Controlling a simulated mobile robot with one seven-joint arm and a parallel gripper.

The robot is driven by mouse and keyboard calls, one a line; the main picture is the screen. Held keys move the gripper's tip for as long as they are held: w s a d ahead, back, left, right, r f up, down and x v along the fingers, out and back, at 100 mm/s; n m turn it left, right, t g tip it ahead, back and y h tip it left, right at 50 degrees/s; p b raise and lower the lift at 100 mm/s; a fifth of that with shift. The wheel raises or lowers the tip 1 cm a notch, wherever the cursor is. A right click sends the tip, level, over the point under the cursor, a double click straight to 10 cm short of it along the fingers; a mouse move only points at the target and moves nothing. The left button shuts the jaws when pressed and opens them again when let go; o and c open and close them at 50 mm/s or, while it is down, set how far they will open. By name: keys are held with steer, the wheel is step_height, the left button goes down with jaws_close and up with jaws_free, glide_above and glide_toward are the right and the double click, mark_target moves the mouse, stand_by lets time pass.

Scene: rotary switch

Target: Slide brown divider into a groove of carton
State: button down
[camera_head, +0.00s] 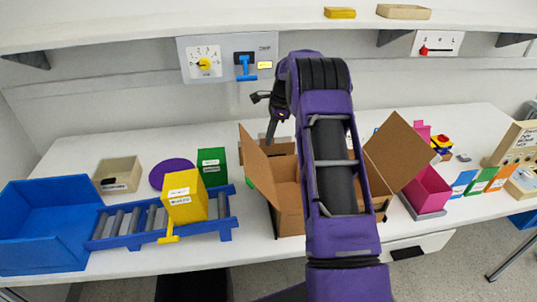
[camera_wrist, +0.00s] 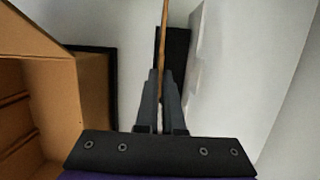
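The open brown carton (camera_head: 288,196) stands on the table with side flaps spread; my purple arm covers part of it. In the wrist view its wall and inside (camera_wrist: 30,85) show at the left. My gripper (camera_wrist: 161,75) has its two fingers close together on a thin brown divider (camera_wrist: 163,35), seen edge-on and standing out beyond the fingertips. In the head view my gripper (camera_head: 271,135) is at the carton's back left, and I cannot make out the divider there. In the wrist view the divider is to the right of the carton, apart from it. The grooves are not clear.
A blue roller rack with a yellow box (camera_head: 184,197), a green box (camera_head: 212,165) and a blue bin (camera_head: 45,225) stand left of the carton. A pink bin (camera_head: 428,190) stands to the right. A switch panel (camera_head: 225,58) hangs on the wall behind.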

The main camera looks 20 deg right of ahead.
steer(key=shift+r+p, duration=0.45)
steer(key=shift+r, duration=2.85)
steer(key=shift+r, duration=0.1)
